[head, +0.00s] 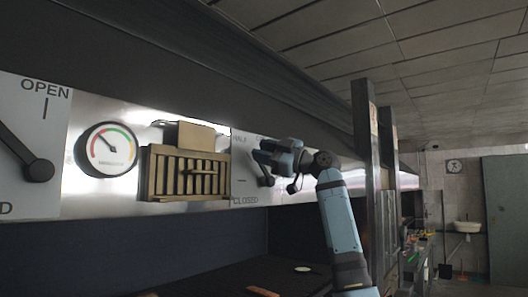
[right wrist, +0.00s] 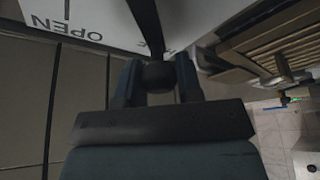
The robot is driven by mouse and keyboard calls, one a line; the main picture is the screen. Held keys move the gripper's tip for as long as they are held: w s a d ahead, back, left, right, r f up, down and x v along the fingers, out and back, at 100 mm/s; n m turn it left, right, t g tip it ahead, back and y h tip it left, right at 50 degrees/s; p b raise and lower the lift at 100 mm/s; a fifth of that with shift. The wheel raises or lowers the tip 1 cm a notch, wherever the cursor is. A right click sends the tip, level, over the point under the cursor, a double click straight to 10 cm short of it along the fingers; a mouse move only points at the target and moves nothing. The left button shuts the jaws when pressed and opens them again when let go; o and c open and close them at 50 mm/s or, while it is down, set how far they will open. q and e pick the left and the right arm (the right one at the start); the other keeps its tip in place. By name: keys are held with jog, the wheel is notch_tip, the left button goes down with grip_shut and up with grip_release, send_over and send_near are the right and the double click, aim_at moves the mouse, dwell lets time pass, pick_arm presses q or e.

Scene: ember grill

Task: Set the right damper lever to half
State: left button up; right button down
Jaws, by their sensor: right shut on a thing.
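The right damper plate (head: 240,182) is a pale panel with HALF at its upper left and CLOSED at its bottom; OPEN shows on it in the right wrist view (right wrist: 100,12). Its dark lever (head: 267,181) is partly hidden by my right gripper (head: 259,161). In the right wrist view the lever's round knob (right wrist: 158,76) sits between the two fingers, which are shut on it. The lever's dark bar runs from the knob up to the top edge of that view. Its exact setting is hard to read behind the gripper. My left gripper is not in view.
Left of the plate are a slatted brass vent (head: 185,174) and a round gauge (head: 107,150). Further left is another damper plate (head: 45,120) with its own lever (head: 38,170). A dark upright post (head: 365,130) stands right of my right arm.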

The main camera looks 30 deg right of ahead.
jog(key=c, duration=1.2)
grip_release()
jog(key=shift+f, duration=0.1)
jog(key=o, duration=0.4)
jog(key=shift+w+d, duration=0.1)
jog(key=shift+d, duration=0.05)
jog(key=shift+s+d+f, duration=0.15)
jog(key=shift+s+d, duration=0.05)
jog(key=shift+s, duration=0.2)
jog(key=b+v, duration=0.3)
jog(key=v, duration=1)
jog(key=shift+w, duration=0.1)
